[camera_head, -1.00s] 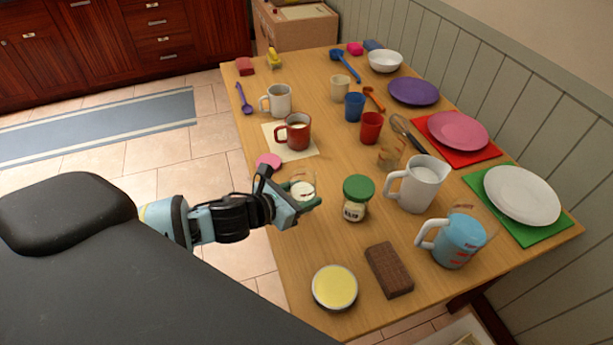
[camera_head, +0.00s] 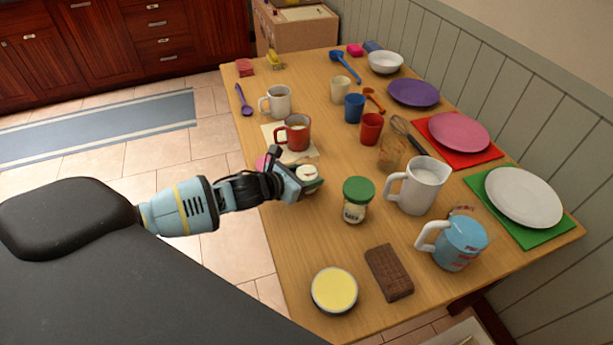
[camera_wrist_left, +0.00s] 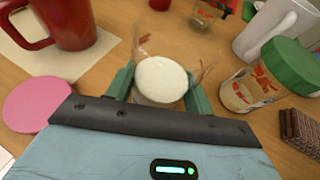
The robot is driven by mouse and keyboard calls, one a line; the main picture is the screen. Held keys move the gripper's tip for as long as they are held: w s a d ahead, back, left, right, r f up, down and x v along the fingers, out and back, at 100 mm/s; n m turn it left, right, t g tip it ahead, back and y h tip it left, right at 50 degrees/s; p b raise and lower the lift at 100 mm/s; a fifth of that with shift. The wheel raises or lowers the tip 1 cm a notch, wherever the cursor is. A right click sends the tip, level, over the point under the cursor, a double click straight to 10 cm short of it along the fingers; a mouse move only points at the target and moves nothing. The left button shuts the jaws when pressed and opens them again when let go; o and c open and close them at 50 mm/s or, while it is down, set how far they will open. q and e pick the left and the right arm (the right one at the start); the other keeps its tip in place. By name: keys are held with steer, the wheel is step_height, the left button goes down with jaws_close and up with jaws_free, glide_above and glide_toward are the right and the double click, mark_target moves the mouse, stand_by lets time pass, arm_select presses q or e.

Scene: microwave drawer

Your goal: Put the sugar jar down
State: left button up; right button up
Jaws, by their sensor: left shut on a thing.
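The sugar jar (camera_head: 307,172) is a clear open glass with white contents, near the table's left edge in the head view. In the left wrist view the white top of the jar (camera_wrist_left: 160,80) sits between the two green fingertips. My left gripper (camera_head: 308,184) is shut on it and hides its lower part, so I cannot tell whether its base touches the table. A pink disc (camera_wrist_left: 36,104), perhaps a lid, lies beside the gripper, mostly hidden in the head view. My right gripper is not in view.
A red mug (camera_head: 293,132) stands on a paper sheet behind the gripper. A green-lidded jar (camera_head: 356,200) stands to its right, with a white pitcher (camera_head: 417,187) farther right. A brown block (camera_head: 389,272) and a yellow-topped bowl (camera_head: 334,290) are nearer. Bare wood lies between gripper and bowl.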

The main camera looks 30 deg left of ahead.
arm_select(q)
steer(key=shift+f, duration=0.2)
steer(key=shift+f, duration=0.1)
steer(key=o, duration=1.1)
steer(key=shift+f, duration=0.1)
steer(key=shift+r, duration=0.2)
steer(key=p+v, duration=0.1)
steer(key=v, duration=1.1)
steer(key=shift+f, duration=0.1)
